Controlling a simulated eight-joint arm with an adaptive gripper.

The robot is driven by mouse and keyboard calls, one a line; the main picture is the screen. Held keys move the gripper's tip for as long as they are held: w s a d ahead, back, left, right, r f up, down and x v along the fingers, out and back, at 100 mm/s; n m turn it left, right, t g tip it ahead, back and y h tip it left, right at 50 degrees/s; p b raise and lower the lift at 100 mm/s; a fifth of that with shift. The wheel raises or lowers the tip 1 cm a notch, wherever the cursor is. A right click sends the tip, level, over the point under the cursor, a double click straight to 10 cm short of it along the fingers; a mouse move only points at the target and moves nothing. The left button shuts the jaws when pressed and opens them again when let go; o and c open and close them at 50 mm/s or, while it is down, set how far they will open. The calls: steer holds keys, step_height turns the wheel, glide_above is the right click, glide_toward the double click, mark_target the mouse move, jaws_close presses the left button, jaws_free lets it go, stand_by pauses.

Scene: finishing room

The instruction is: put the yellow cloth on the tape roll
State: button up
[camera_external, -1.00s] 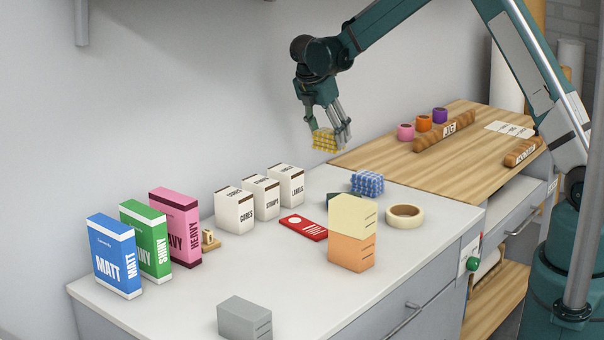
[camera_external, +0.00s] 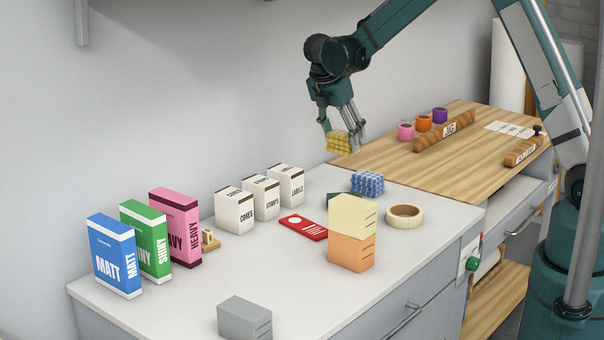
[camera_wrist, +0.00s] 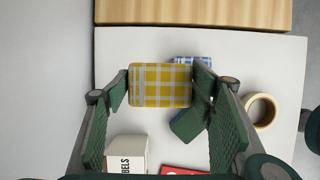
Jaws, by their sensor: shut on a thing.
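The yellow checked cloth (camera_external: 338,142) is a small folded block held in my gripper (camera_external: 343,138), above the back of the white counter. In the wrist view the cloth (camera_wrist: 160,86) sits between the two green finger pads of my gripper (camera_wrist: 160,88). The cream tape roll (camera_external: 404,216) lies flat on the counter near its right end, with nothing on it. It also shows in the wrist view (camera_wrist: 269,110), to the right of my right finger and partly hidden by it. The cloth is apart from the roll, higher and to its left.
A blue checked cloth (camera_external: 367,183) lies beside the roll. A stacked cream and orange box (camera_external: 352,235) stands in front. White boxes (camera_external: 286,186) and a red card (camera_external: 303,227) are to the left. A wooden bench (camera_external: 420,165) with small coloured rolls adjoins at the back.

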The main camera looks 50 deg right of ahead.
steer(key=s+a+r, duration=0.1)
steer(key=s+a, duration=0.2)
steer(key=s, duration=1)
steer(key=s+a+r+p, duration=0.1)
steer(key=s+a, duration=0.3)
steer(key=s, duration=0.9)
steer(key=shift+a, duration=0.1)
steer(key=shift+f+b, duration=0.3)
steer(key=shift+f, duration=2.5)
steer(key=shift+f, duration=0.1)
steer(key=shift+f+b, duration=0.3)
steer(key=shift+f, duration=1.7)
steer(key=shift+f+b, duration=0.4)
steer(key=shift+b, duration=0.05)
